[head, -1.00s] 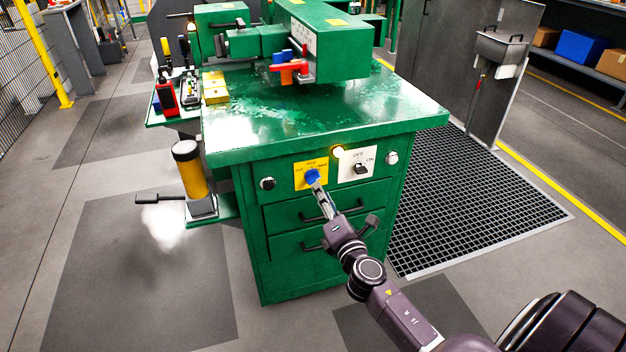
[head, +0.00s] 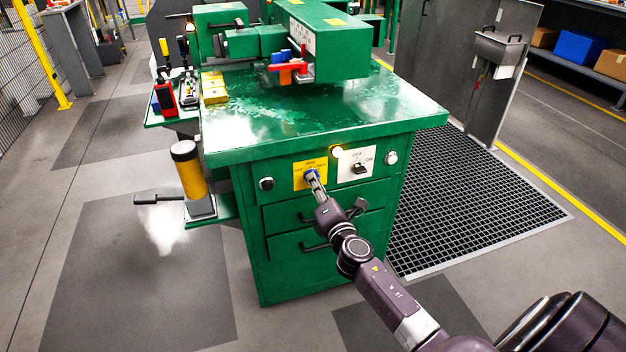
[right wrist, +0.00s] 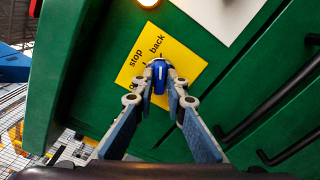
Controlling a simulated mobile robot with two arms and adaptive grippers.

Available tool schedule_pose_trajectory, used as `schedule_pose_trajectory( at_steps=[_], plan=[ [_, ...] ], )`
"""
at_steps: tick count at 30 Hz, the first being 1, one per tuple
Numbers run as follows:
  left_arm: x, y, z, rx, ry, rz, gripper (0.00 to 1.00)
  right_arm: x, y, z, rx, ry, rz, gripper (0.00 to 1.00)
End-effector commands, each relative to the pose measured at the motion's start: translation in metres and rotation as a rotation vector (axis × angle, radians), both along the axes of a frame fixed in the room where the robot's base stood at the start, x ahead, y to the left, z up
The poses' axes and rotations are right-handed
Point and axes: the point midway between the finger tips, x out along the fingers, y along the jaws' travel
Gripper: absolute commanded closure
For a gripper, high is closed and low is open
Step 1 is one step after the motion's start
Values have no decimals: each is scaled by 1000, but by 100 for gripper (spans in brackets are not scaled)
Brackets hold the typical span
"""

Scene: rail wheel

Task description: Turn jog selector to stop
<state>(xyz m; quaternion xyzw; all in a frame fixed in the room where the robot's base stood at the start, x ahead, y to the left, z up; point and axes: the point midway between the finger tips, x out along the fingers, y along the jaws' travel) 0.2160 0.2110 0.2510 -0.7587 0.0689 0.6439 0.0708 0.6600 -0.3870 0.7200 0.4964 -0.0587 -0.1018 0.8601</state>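The jog selector is a blue knob (right wrist: 159,76) on a yellow label plate (right wrist: 184,68) marked "stop" and "back" in the right wrist view; a third label is mostly hidden. In the head view the plate (head: 299,183) is on the green cabinet front, with "stop" at its top. My right gripper (right wrist: 160,73) has its fingertips on both sides of the knob, close against it, and looks shut on it. It also covers most of the knob in the head view (head: 313,178). Which label the knob points at is hard to tell. My left gripper is out of view.
A white plate with an OFF/ON switch (head: 358,169) sits just right of the yellow plate. A lit lamp (head: 337,152) and round buttons are nearby. Drawer handles (head: 318,245) stick out below. The green worktop (head: 330,118) overhangs the panel.

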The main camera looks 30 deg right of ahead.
Motion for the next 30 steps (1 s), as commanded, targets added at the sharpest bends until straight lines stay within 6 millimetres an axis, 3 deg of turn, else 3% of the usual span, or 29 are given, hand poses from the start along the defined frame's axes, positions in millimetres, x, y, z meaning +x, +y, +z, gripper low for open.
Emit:
schedule_pose_trajectory(
  at_steps=[3, 11, 16, 24, 30],
  plan=[
    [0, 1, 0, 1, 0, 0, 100, 0, 0, 0, 0, 0, 0, 100],
    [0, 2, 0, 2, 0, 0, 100, 0, 0, 0, -17, 4, 0, 100],
    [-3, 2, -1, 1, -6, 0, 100, 0, 0, 0, -144, 36, 0, 100],
    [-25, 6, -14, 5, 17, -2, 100, 0, 0, 1, -326, 79, 0, 100],
    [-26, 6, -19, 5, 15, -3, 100, 0, 0, 0, -388, 94, 0, 100]
  ],
)
